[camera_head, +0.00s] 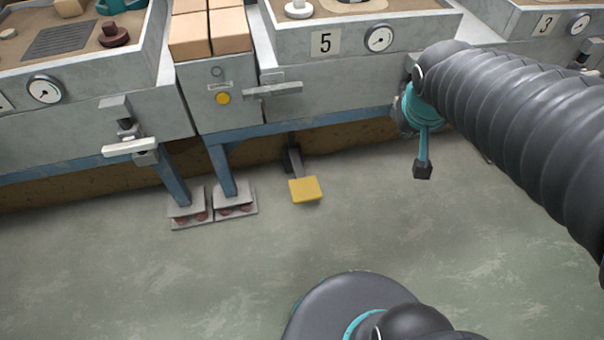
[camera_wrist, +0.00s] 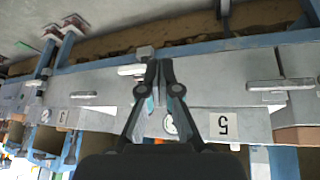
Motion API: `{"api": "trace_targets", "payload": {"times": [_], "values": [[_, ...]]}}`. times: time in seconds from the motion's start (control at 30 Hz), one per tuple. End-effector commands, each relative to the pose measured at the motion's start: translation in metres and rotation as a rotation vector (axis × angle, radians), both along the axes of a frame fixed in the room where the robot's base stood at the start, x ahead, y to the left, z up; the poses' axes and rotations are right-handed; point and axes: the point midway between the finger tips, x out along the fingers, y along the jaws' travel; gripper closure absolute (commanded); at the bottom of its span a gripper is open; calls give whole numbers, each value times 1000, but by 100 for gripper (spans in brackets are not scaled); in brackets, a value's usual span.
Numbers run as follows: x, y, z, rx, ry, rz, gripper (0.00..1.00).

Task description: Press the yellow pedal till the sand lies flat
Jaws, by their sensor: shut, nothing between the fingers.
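The yellow pedal (camera_head: 306,189) juts out low over the floor, under the bench with the plate marked 5. It is on a dark lever that runs back beneath the blue beam. My gripper (camera_head: 422,172) is shut and empty, to the right of the pedal and apart from it, pointing down in front of the bench. The shut fingers also show in the wrist view (camera_wrist: 159,66), where the picture is upside down. I cannot make out the pedal in that view. The sand (camera_head: 417,5) in bin 5 shows only as a strip at the top edge, partly cut off.
The number 5 plate (camera_head: 325,43) and a dial (camera_head: 379,38) are on the bench front. A grey handle (camera_head: 273,90) sticks out above the pedal. Blue legs on padded feet (camera_head: 235,198) stand left of the pedal. The floor (camera_head: 200,285) in front is clear.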

Motion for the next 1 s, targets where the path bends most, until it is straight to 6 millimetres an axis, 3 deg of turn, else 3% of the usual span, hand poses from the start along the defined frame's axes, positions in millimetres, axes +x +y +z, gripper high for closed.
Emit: {"api": "trace_targets", "payload": {"times": [0.1, 0.27, 0.47, 0.8, 1.0], "values": [[41, 0, -26, -25, 7, 2, 100], [93, 4, -63, -45, -1, 17, 100], [154, 18, -120, -47, -16, 57, 100], [247, 71, -238, 64, -83, 180, 100], [271, 113, -311, 192, -86, 261, 100]]}}
